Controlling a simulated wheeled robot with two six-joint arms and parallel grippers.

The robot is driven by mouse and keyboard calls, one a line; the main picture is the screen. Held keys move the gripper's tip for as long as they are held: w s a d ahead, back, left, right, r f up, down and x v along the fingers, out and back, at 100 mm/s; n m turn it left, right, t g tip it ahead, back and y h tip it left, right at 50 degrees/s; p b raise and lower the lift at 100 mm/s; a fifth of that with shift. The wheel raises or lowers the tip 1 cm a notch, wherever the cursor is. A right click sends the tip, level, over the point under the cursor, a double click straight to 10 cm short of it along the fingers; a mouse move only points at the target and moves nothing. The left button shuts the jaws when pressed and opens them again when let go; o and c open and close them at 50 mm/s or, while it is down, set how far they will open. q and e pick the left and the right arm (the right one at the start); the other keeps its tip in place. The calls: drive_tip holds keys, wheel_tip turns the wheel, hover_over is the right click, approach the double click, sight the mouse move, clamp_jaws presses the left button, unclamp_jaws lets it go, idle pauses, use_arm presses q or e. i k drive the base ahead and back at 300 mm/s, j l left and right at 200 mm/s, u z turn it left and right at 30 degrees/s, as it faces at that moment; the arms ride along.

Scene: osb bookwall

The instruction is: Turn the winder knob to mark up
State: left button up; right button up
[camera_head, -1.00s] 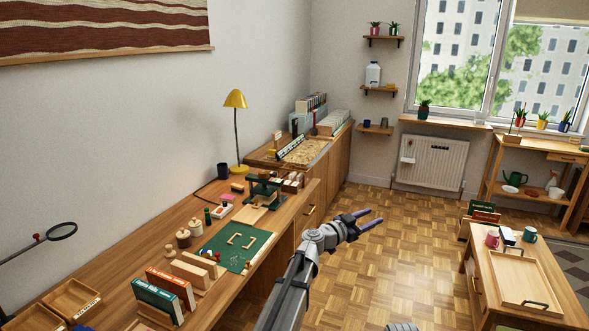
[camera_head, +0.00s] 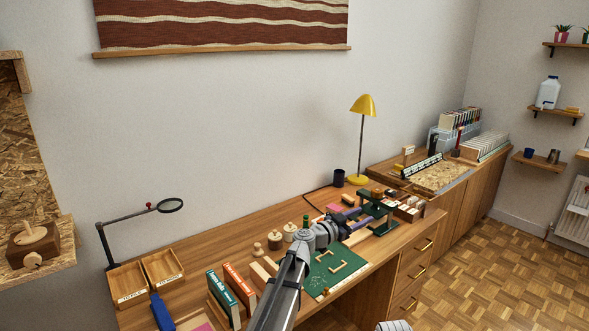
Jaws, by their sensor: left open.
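A brown wooden box (camera_head: 35,246) sits on a chipboard ledge at the far left and looks like the winder. A pale round knob (camera_head: 32,260) is on its front, and a pale round piece with a short peg is on its top. I cannot make out a mark on the knob. My left gripper (camera_head: 364,213) is open, over the desk near the dark green press, well to the right of the box. It appears to hold nothing.
The desk (camera_head: 225,250) carries two open trays, upright books, wooden pots, a green mat (camera_head: 335,270) and a yellow lamp (camera_head: 362,108). A magnifier on an arm (camera_head: 170,206) stands between the chipboard ledge and my left arm. Bare parquet floor lies at the right.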

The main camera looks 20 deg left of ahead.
sight(33, 260)
drive_tip(key=i+l+u, duration=0.1)
drive_tip(key=u, duration=0.3)
drive_tip(key=i+l+u, duration=0.15)
drive_tip(key=u, duration=0.25)
drive_tip(key=i+l+u, duration=0.1)
drive_tip(key=u, duration=0.3)
drive_tip(key=l+u, duration=0.3)
drive_tip(key=u, duration=0.15)
drive_tip(key=i+l+u, duration=0.1)
drive_tip(key=l+u, duration=0.3)
drive_tip(key=i+l+u, duration=0.15)
drive_tip(key=u, duration=0.2)
drive_tip(key=i+l+u, duration=0.1)
drive_tip(key=l+u, duration=0.25)
drive_tip(key=i+l+u, duration=0.1)
drive_tip(key=l+u, duration=0.25)
drive_tip(key=j, duration=0.15)
